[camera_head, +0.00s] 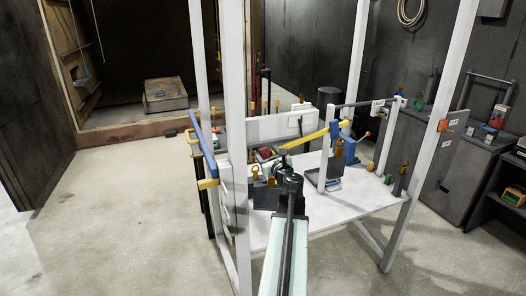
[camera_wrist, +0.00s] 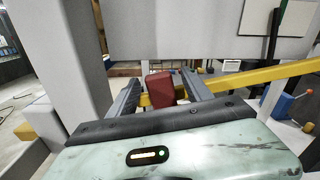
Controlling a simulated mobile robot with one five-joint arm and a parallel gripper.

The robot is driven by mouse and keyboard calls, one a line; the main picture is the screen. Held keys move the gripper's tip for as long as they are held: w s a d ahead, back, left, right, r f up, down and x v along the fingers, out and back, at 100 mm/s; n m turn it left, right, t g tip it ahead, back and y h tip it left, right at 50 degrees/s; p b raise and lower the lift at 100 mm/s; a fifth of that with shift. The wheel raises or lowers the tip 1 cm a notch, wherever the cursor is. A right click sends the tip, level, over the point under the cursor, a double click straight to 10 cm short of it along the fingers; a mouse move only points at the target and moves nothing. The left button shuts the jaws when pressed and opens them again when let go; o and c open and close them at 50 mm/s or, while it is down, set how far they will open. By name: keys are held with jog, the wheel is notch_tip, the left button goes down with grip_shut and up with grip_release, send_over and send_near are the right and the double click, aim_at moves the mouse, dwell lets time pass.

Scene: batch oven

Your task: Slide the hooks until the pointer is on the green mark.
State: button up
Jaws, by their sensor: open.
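My gripper (camera_wrist: 160,78) is open in the wrist view, with its two dark fingers pointing ahead. A red block (camera_wrist: 160,90) shows between the fingers, by a yellow bar (camera_wrist: 255,77); I cannot tell whether the fingers touch it. In the head view my arm reaches over the white table, and its wrist hides part of the rig. The yellow bar (camera_head: 305,139) runs slanting there behind my wrist. Small orange hook-shaped pieces (camera_head: 339,147) show on the rig, but I cannot tell which are the task's hooks. The pointer and the green mark cannot be made out.
White posts (camera_head: 236,130) of the table frame stand close on the left of my arm. A white panel (camera_wrist: 205,30) crosses above the fingers. A blue block (camera_wrist: 282,106) lies to the right. The front of the white table (camera_head: 330,215) is clear.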

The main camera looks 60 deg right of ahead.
jog(key=shift+x, duration=1.1)
jog(key=shift+s+a, duration=0.1)
jog(key=shift+a, duration=0.05)
grip_shut()
dwell(0.3)
